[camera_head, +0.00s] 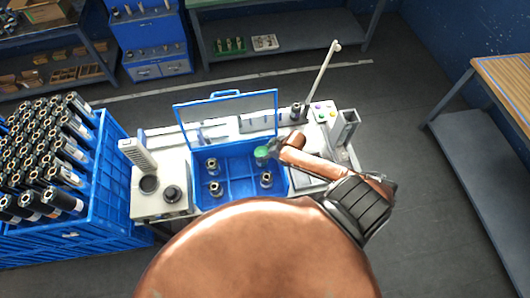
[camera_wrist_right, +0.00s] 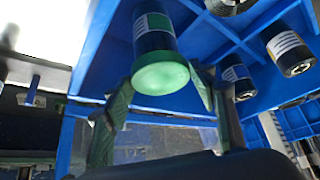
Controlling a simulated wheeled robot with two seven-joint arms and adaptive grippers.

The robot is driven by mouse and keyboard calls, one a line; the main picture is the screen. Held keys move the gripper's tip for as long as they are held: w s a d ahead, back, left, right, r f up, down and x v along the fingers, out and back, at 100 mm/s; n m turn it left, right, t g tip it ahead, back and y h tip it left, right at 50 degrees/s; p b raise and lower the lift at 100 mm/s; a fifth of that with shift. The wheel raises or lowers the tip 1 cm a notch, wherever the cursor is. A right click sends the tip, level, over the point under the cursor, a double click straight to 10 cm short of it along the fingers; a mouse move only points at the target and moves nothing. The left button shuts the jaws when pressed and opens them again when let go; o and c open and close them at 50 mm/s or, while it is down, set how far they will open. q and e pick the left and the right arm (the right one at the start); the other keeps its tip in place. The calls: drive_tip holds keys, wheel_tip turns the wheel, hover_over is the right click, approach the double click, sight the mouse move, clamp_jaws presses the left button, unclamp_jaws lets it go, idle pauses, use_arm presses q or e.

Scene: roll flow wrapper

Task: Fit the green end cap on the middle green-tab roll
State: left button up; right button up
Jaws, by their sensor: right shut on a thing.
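The green end cap (camera_wrist_right: 160,78) is a light green disc between the fingers of my right gripper (camera_wrist_right: 164,92) in the right wrist view. It covers the near end of a dark roll with a green-tab label (camera_wrist_right: 153,24) and looks lined up with it; whether it is fully seated I cannot tell. In the head view the green cap (camera_head: 262,152) shows at the tip of my right gripper (camera_head: 271,149), over the blue compartment tray (camera_head: 238,168). The gripper is shut on the cap. The roll under the cap is hidden in the head view. My left gripper is out of view.
Other rolls stand in the tray, at back left (camera_head: 212,164), front left (camera_head: 215,188) and front right (camera_head: 266,180). A raised clear lid (camera_head: 228,112) stands behind the tray. A blue crate (camera_head: 112,190) full of dark rolls is at the left.

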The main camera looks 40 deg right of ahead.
drive_tip(key=shift+r+p, duration=0.35)
drive_tip(key=shift+p, duration=0.3)
idle(1.0)
drive_tip(key=shift+r, duration=0.15)
drive_tip(key=shift+r+p, duration=0.6)
drive_tip(key=shift+p, duration=0.3)
drive_tip(key=shift+p, duration=0.35)
idle(0.4)
idle(0.3)
drive_tip(key=o, duration=0.5)
